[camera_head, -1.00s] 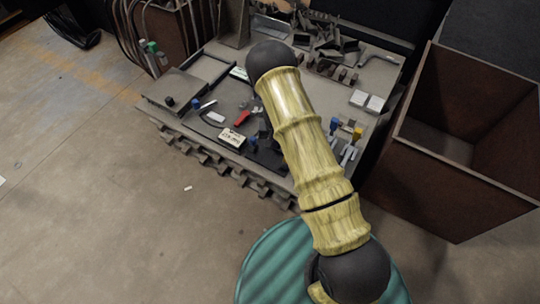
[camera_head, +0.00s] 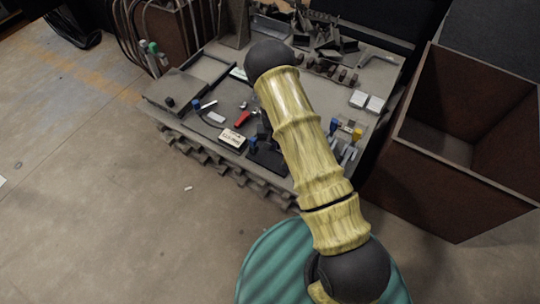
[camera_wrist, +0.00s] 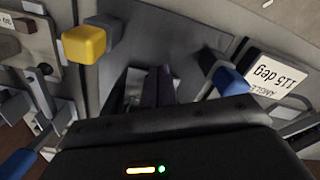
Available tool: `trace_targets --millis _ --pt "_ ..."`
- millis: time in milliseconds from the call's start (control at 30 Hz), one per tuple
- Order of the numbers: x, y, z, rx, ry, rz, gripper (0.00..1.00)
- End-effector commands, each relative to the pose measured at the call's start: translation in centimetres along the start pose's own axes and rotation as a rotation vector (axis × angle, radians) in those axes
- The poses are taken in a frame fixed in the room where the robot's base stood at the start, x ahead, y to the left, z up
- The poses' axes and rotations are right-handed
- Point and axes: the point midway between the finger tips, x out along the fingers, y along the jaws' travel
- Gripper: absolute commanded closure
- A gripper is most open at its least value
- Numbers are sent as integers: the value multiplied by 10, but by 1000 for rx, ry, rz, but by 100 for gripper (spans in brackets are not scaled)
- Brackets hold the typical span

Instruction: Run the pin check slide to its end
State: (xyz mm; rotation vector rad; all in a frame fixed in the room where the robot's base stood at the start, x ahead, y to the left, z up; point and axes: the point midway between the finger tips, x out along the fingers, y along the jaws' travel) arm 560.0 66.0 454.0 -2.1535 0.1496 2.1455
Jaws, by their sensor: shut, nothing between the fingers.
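In the wrist view, my gripper (camera_wrist: 150,88) points at the bench with its dark fingers together and nothing seen between them. A yellow block-shaped knob (camera_wrist: 85,44) is up and left of the fingers. A blue handle (camera_wrist: 229,80) is to their right, beside a white label (camera_wrist: 275,85) reading "115 deg ANGLE". I cannot tell which part is the pin check slide, or whether the fingertips touch anything. In the head view, my arm hides part of the bench, and the gripper is not clearly visible. A white label block (camera_head: 233,139) lies near the bench's front edge.
The bench (camera_head: 168,116) also carries a red handle (camera_head: 242,119), a blue knob (camera_head: 196,104), a yellow knob (camera_head: 357,134) and white blocks (camera_head: 367,101). A tall open brown bin (camera_head: 450,195) stands close on the right. The floor at left is mostly clear.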

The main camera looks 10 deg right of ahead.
Motion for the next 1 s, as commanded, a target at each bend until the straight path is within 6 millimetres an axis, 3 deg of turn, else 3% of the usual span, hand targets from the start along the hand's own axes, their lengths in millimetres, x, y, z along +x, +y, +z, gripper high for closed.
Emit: trace_targets --millis 267,1000 --pt "0 0 1 0 -3 0 100" --pt "-48 0 1 0 -4 -1 100"
